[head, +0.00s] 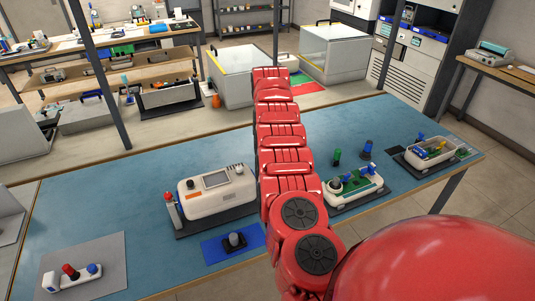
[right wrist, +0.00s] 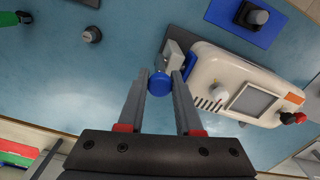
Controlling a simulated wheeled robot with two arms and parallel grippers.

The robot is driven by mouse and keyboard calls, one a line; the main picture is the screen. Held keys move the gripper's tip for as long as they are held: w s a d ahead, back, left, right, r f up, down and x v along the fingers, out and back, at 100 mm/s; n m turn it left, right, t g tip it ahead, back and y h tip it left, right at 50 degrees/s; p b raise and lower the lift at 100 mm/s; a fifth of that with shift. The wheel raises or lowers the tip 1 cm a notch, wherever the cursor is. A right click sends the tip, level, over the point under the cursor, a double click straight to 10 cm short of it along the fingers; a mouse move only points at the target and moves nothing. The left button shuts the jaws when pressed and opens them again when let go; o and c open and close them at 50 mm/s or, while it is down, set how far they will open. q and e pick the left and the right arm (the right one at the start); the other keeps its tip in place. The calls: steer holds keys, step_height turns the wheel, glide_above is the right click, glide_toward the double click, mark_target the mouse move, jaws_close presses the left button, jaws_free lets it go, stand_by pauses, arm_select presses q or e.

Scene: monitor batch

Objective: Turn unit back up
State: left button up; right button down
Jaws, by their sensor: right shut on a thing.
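A white unit (head: 217,192) with a screen on top rests on a dark mat on the blue bench; its right end is hidden behind my red arm. In the right wrist view the unit (right wrist: 225,75) lies right of my right gripper (right wrist: 161,82), screen upward. That gripper is shut on a blue-capped piece (right wrist: 159,86) beside a grey block at the unit's end. I cannot tell whether this piece is joined to the unit. The gripper does not show in the head view. My left gripper is not in view.
A blue mat (head: 220,253) with a black knob lies in front of the unit. An open unit with a green board (head: 352,190) and another open unit (head: 432,151) stand to the right. Green (head: 336,157) and blue (head: 367,149) pieces stand nearby.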

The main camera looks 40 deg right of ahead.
steer(key=c, duration=1)
jaws_free()
steer(key=o, duration=0.4)
steer(key=shift+w, duration=0.2)
steer(key=shift+s, duration=0.1)
steer(key=shift+d+r, duration=0.1)
steer(key=shift+r, duration=0.45)
step_height(320, 180, up, 7)
steer(key=shift+f+p, duration=0.15)
steer(key=shift+p, duration=1.1)
step_height(320, 180, up, 10)
steer(key=p, duration=1.1)
steer(key=shift+f, duration=0.2)
